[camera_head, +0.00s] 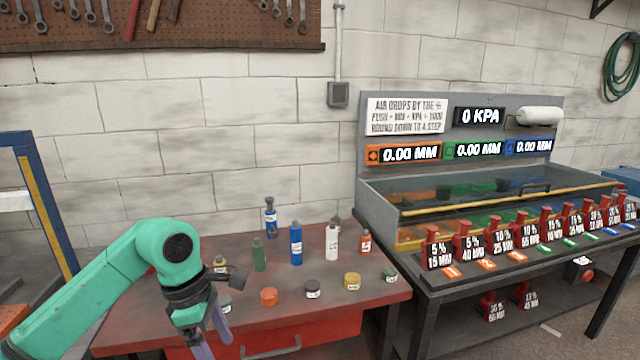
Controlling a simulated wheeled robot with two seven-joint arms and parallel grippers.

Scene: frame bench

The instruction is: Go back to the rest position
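My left arm (110,275) is green and comes in from the lower left. Its gripper (217,342) hangs down at the front left of the red table, with two purple fingers that look apart. Nothing shows between them, though the lower finger is cut off by the bottom edge of the picture. My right gripper is not in view.
The red table (345,300) holds a blue bottle (295,244), a white bottle (332,242), a green bottle (259,255) and several small jars near my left gripper. A tank bench (480,215) with several red tagged weights stands right. A blue frame (45,205) stands left.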

